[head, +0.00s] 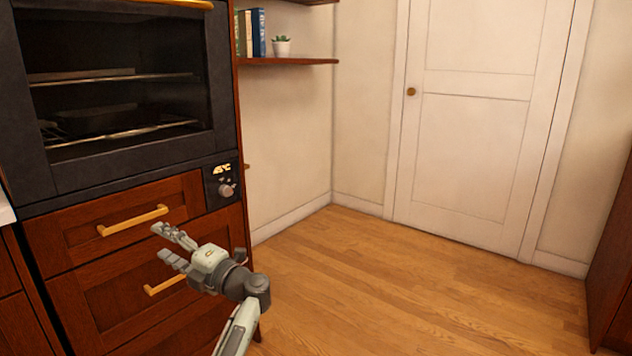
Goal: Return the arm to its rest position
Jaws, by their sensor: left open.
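My left gripper (168,246) is open and empty, with its two fingers spread apart and pointing to the upper left. My left arm (238,325) comes up from the bottom of the head view. The gripper shows in front of the wooden drawers below the oven, overlapping the area between the two brass handles. Whether it touches a drawer front cannot be told. My right gripper is not in view.
A dark oven (120,95) stands at the left above drawers with an upper brass handle (133,221) and a lower one (163,286). A wall shelf (290,61) holds books and a plant. A white door (480,110) is at the back. The wooden floor (400,290) is clear.

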